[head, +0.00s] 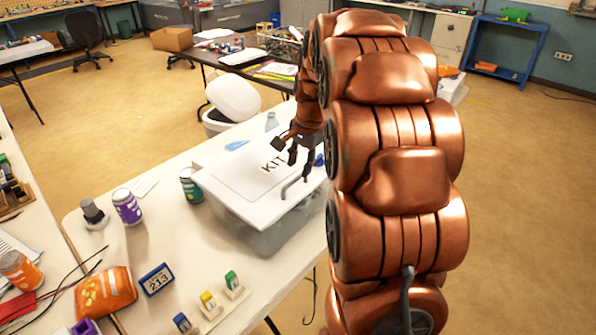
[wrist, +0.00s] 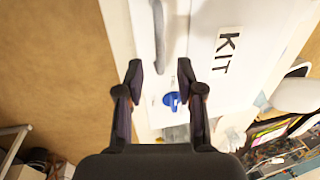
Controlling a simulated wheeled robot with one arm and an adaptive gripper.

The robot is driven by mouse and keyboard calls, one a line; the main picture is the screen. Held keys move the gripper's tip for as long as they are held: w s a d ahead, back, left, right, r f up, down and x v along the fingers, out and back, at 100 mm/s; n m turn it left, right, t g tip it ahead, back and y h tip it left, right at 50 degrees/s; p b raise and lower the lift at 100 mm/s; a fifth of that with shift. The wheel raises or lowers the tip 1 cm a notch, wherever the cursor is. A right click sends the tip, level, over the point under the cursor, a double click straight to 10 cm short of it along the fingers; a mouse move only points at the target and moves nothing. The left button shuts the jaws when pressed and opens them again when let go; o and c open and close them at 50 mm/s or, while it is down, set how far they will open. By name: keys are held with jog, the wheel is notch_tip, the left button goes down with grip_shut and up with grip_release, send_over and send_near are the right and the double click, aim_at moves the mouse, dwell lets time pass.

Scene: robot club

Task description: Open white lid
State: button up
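A white lid (head: 262,211) marked KIT lies flat and closed on a clear plastic box (head: 272,240) on the table. A grey bar handle (head: 297,184) stands near its right edge. In the wrist view the lid (wrist: 283,22) fills the upper right, and the handle (wrist: 158,30) lies ahead of the fingers. A blue knob or latch (wrist: 171,99) shows between the fingers. My gripper (head: 285,149) is above the far right part of the lid. In the wrist view my gripper (wrist: 160,80) is open and empty, with its fingers apart. My arm hides the box's right side.
Cans, a green one (head: 191,186) and a purple one (head: 127,207), stand left of the box. An orange bag (head: 105,292), a 213 sign (head: 157,280) and small blocks (head: 208,300) lie in front. A white bin (head: 232,101) stands behind the table.

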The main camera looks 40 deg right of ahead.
aim_at(297, 178)
jog(key=shift+w+a+f+p, duration=0.1)
jog(key=shift+w+f+p, duration=0.1)
jog(key=shift+f, duration=0.8)
jog(key=shift+w+f+p, duration=0.1)
jog(key=shift+w+f, duration=0.05)
jog(key=shift+f, duration=0.8)
grip_shut()
